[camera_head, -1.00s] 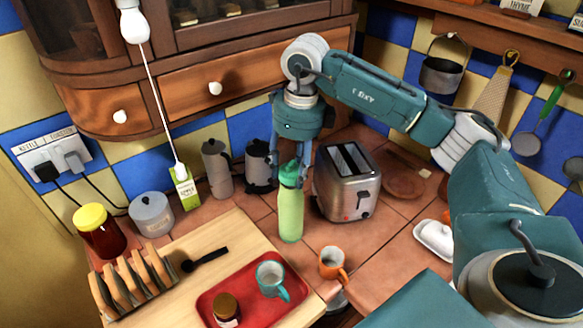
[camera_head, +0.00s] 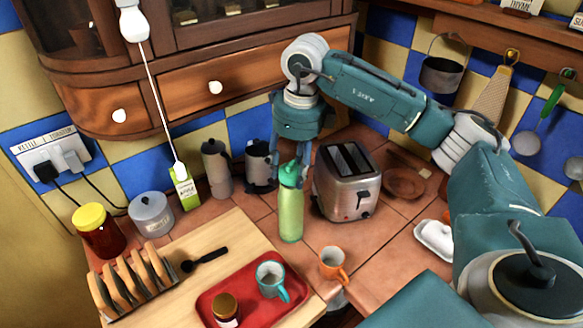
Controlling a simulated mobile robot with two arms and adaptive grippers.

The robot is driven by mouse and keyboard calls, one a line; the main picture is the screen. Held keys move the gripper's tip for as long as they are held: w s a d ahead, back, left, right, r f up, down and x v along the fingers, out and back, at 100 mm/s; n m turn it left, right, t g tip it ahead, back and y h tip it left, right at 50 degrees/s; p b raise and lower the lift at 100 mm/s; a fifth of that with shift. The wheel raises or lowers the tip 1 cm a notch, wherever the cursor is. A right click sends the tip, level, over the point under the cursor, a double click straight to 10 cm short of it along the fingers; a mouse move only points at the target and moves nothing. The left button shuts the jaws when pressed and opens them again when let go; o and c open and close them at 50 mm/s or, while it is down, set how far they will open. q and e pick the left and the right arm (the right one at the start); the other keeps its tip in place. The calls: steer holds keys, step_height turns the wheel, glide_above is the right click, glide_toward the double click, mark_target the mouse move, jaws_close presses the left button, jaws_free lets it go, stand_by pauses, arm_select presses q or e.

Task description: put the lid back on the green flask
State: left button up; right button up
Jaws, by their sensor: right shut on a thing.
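The light green flask (camera_head: 291,217) stands upright on the tiled counter, left of the toaster. Its darker green lid (camera_head: 290,174) is at the flask's top, in line with it; I cannot tell whether it is fully seated. My right gripper (camera_head: 291,166) points down from above and is shut on the lid, with a finger on either side. My left gripper is not in view.
The toaster (camera_head: 347,181) stands close on the right, and a dark grey pot (camera_head: 260,166) and a moka pot (camera_head: 216,167) stand behind left. An orange mug (camera_head: 333,262) and a red tray (camera_head: 213,291) are in front.

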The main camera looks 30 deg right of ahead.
steer(key=shift+f, duration=0.1)
stand_by(0.6)
steer(key=o, duration=1.6)
steer(key=shift+r+p, duration=2.4)
steer(key=shift+r, duration=1.2)
jaws_close()
